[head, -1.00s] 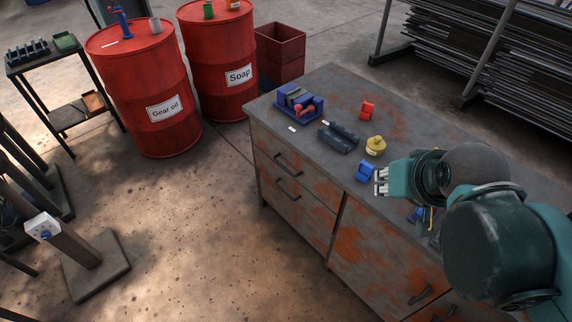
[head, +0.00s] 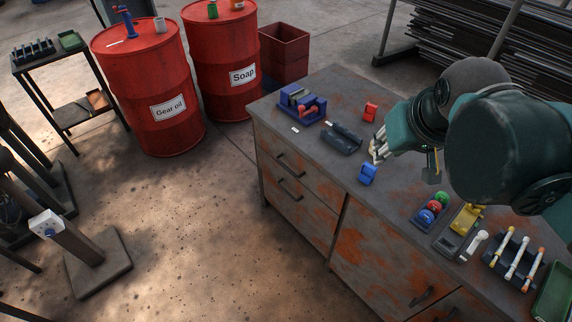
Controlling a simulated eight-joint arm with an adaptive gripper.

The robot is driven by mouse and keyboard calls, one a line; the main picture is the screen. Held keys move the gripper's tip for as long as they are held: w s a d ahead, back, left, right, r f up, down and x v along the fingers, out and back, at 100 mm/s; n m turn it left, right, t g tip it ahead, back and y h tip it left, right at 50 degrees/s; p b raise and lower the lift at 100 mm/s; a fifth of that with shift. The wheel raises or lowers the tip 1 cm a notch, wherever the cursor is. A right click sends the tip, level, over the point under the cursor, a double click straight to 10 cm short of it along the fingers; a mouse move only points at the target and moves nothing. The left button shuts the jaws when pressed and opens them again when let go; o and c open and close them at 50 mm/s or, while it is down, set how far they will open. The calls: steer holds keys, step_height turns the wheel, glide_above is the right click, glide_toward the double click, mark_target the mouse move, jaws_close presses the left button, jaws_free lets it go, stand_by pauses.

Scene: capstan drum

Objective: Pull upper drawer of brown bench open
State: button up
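The brown bench (head: 352,92) is a rusty metal cabinet with a grey top. Its upper drawer (head: 312,180) is at the top of the left section, with a dark bar handle (head: 290,164). The drawer front looks flush with the bench, so it appears closed. A second drawer (head: 304,212) lies below it. My gripper (head: 376,150) is above the bench top, to the right of and apart from the drawer handle. Its light fingertips point left and down, beside a partly hidden yellowish object. Whether it is open or shut is unclear.
On the bench top are a blue vise-like tool (head: 300,104), a dark tray (head: 341,138), a red item (head: 370,112), a blue item (head: 367,174) and several tools at right. Red drums (head: 160,95) stand behind left. The floor before the drawers is clear.

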steer(key=w+a+r+n+g, duration=0.1)
steer(key=w+a+r+n, duration=0.15)
steer(key=w+a, duration=0.4)
steer(key=n+g+h+p, duration=0.2)
steer(key=n+g+p, duration=0.1)
steer(key=n+g, duration=0.15)
glide_above(287, 167)
steer(key=s+a, duration=0.1)
steer(key=a, duration=0.1)
step_height(287, 167, down, 37)
steer(key=shift+s+d+r+n+t, duration=0.15)
steer(key=shift+d+n+t, duration=0.1)
steer(key=shift+n+t, duration=0.2)
steer(key=shift+b, duration=0.3)
steer(key=shift+b+x, duration=0.75)
steer(key=shift+x, duration=3.15)
steer(key=shift+a, duration=0.1)
jaws_close()
